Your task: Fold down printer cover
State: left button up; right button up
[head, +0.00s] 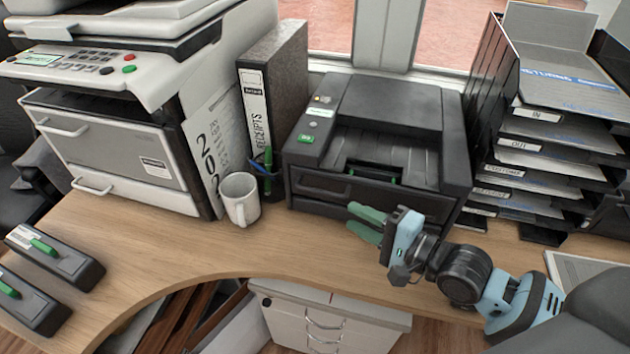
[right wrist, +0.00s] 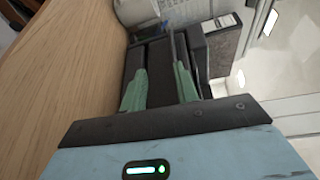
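The black printer (head: 309,188) stands on the desk in the middle of the head view. Its dark top cover panel (head: 385,100) lies behind a recessed tray opening, and I cannot tell for certain how the cover is hinged. My right gripper (head: 362,222), with two green fingers, is in front of the printer's lower front, apart from it as far as I can tell. The fingers are spread with nothing held. In the right wrist view the open right gripper (right wrist: 160,88) points toward dark printer parts. My left gripper is not in view.
A white mug (head: 240,199), a pen holder (head: 266,180) and a receipts binder (head: 275,85) stand left of the printer. A copier (head: 120,130) is further left. Paper trays (head: 550,130) stand on the right. The desk (head: 190,255) is clear in front of the mug.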

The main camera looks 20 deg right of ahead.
aim_at(331, 195)
jog(key=shift+m+y, duration=0.3)
jog(key=shift+w+d+r+x, duration=0.1)
jog(key=shift+r+x, duration=0.2)
jog(key=shift+x, duration=1.15)
jog(key=shift+w+d+r+x, duration=0.1)
jog(key=shift+r+x, duration=0.25)
jog(key=shift+x, duration=1.15)
jog(key=shift+w+d+r+x, duration=0.1)
jog(key=shift+r+x, duration=0.2)
jog(key=shift+x, duration=1.15)
grip_shut()
